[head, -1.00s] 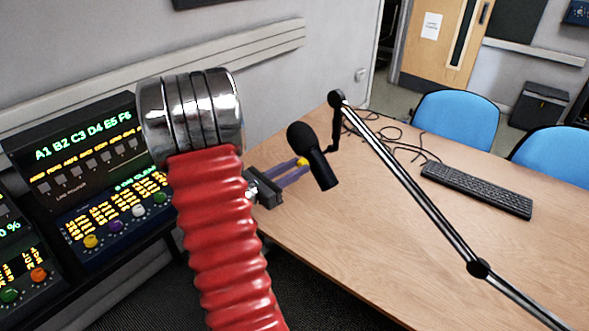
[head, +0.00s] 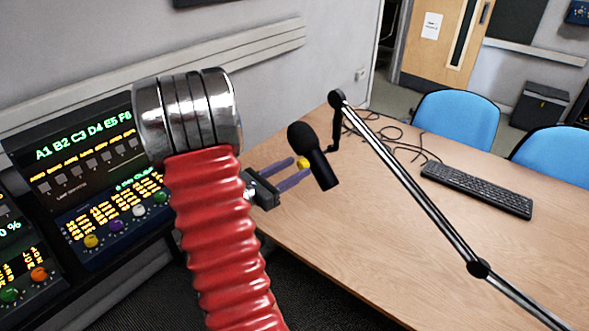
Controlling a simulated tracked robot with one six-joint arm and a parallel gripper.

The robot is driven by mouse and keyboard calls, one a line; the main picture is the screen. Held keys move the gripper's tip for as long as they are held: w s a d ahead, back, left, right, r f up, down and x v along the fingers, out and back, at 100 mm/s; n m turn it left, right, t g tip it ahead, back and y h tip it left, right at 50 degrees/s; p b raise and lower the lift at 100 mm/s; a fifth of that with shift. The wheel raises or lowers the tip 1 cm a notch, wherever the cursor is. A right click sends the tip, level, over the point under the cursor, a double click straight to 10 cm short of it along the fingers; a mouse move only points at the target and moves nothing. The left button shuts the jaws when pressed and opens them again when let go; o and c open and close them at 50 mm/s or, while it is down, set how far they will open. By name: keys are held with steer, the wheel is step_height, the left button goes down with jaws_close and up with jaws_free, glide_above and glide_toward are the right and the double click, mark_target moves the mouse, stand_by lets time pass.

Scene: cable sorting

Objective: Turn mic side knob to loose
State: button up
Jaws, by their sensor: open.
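The black microphone (head: 314,154) hangs from a jointed boom arm (head: 405,186) above the wooden table, its round foam head up and to the left. The microphone body hides part of the lower fingertip.
The wooden table (head: 400,250) is mostly clear in front. Black cables (head: 392,140) and a keyboard (head: 477,189) lie on it. Blue chairs (head: 456,117) stand behind. Control panels with coloured knobs (head: 112,215) stand at the left.

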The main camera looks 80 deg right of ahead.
steer(key=v, duration=1.3)
steer(key=shift+f, duration=0.1)
stand_by(0.5)
steer(key=s+a+f+m+y, duration=0.4)
steer(key=a+f+m+y, duration=0.2)
steer(key=a, duration=0.1)
steer(key=w+a+f+m+t+y, duration=0.1)
steer(key=w+a+m+t+y, duration=0.25)
steer(key=a, duration=0.65)
steer(key=w+a+r+t+y, duration=0.1)
steer(key=w+a+r+t, duration=0.2)
steer(key=a, duration=0.5)
steer(key=w+a+r+m+t+y, duration=0.1)
steer(key=w+a+r+t+y, duration=0.1)
steer(key=a+r+t, duration=0.3)
steer(key=w+a+r+m+t+y, duration=0.1)
steer(key=w+a+r+t+y, duration=0.1)
steer(key=w+a+r+t, duration=0.2)
steer(key=w+a+r, duration=0.1)
steer(key=a+r, duration=0.2)
steer(key=a, duration=0.5)
steer(key=shift+a+r, duration=0.2)
steer(key=shift+a, duration=0.05)
